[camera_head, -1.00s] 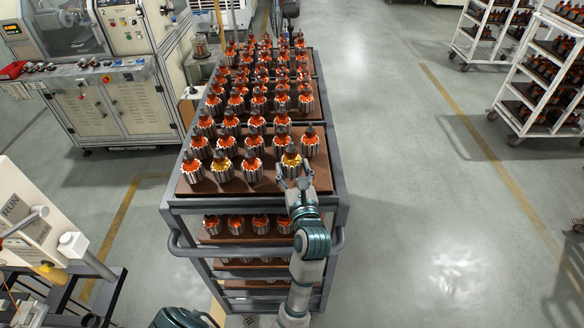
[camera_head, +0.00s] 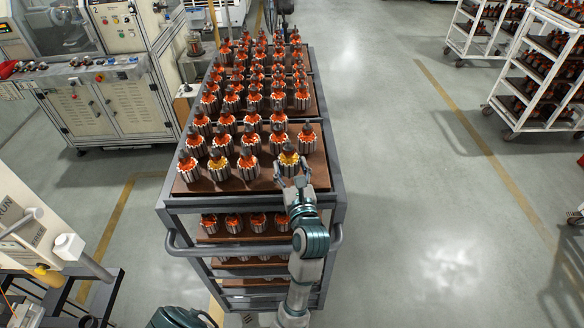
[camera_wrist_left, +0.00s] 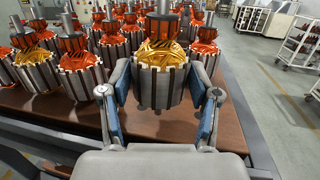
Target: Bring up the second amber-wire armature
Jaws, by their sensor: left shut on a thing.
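The amber-wire armature (camera_head: 289,161) is at the near right of the top tray, and its yellow winding fills the middle of the left wrist view (camera_wrist_left: 162,60). My left gripper (camera_head: 292,182) is shut on it, with one finger at each side of its metal core (camera_wrist_left: 160,86). The armature is upright, its dark commutator and shaft at the top. I cannot tell for sure whether its base is clear of the tray. Another amber-wire armature (camera_head: 219,169) stands further left in the front row, between orange-wound ones. My right gripper is not in view.
The brown tray (camera_head: 262,185) sits on a grey cart with a front handle (camera_head: 255,250), and several orange-wound armatures stand close on the left and behind. Machines (camera_head: 120,95) stand at the left and white racks (camera_head: 540,75) at the right. The floor right of the cart is clear.

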